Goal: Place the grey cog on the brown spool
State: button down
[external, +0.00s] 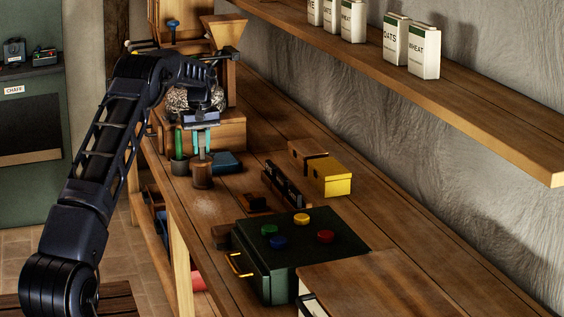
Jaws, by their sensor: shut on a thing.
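My gripper (202,148) points straight down over the bench, its teal fingers close together. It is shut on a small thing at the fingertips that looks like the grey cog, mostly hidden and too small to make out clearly. A short brown round piece that looks like the brown spool (202,177) stands upright on the bench directly below the fingertips. I cannot tell whether the held thing touches its top.
A green-handled item (178,145) stands close left of the spool, and a blue block (228,162) lies close right. A dark rack (284,184), a yellow box (331,177) and a green chest (288,258) with coloured knobs stand nearer. A wooden mill (213,125) stands behind.

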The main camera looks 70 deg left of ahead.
jog(key=c, duration=1.3)
grip_release()
jog(key=shift+o, duration=0.2)
notch_tip(320, 180, up, 12)
jog(key=shift+r, duration=0.1)
